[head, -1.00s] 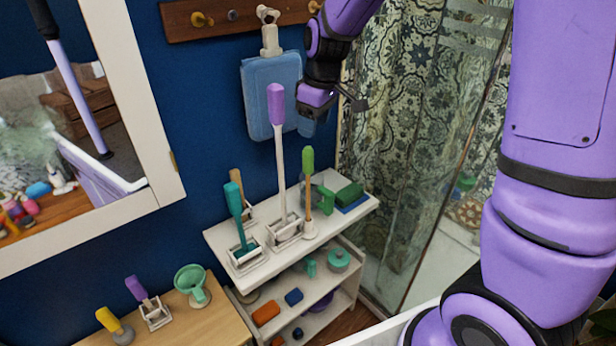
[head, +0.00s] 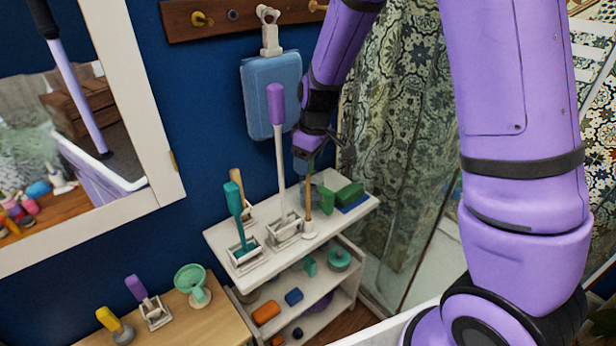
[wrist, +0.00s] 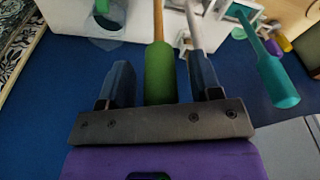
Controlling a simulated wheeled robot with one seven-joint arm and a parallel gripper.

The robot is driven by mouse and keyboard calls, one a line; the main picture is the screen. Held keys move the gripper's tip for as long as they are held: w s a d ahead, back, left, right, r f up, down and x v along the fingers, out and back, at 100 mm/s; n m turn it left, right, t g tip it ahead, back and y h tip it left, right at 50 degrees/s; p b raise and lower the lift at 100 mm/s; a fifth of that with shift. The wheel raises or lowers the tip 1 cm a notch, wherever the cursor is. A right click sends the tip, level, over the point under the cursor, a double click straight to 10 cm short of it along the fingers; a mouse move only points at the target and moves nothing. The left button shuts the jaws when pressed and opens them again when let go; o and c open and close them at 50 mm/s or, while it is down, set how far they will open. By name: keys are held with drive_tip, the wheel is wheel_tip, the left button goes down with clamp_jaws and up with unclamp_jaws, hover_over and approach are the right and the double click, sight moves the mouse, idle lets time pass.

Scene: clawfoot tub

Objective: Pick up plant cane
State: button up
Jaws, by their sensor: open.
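The plant cane, a thin wooden stick with a green grip, stands upright in a small white base on the white shelf unit's top; its lower stick (head: 308,203) shows in the head view. My gripper (head: 310,165) is at its upper end and mostly hides the green grip there. In the wrist view the green grip (wrist: 159,75) lies between the two open fingers of my gripper (wrist: 160,62), with a gap visible on each side.
A tall purple-topped white stick (head: 277,110) stands close to the left. A teal-handled tool (head: 234,205) stands further left on the shelf unit (head: 345,216). A green block (head: 350,192) lies to the right. A blue hanging bag (head: 256,95) is on the wall behind.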

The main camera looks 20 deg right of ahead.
drive_tip(key=shift+f, duration=0.1)
drive_tip(key=shift+c, duration=0.2)
clamp_jaws()
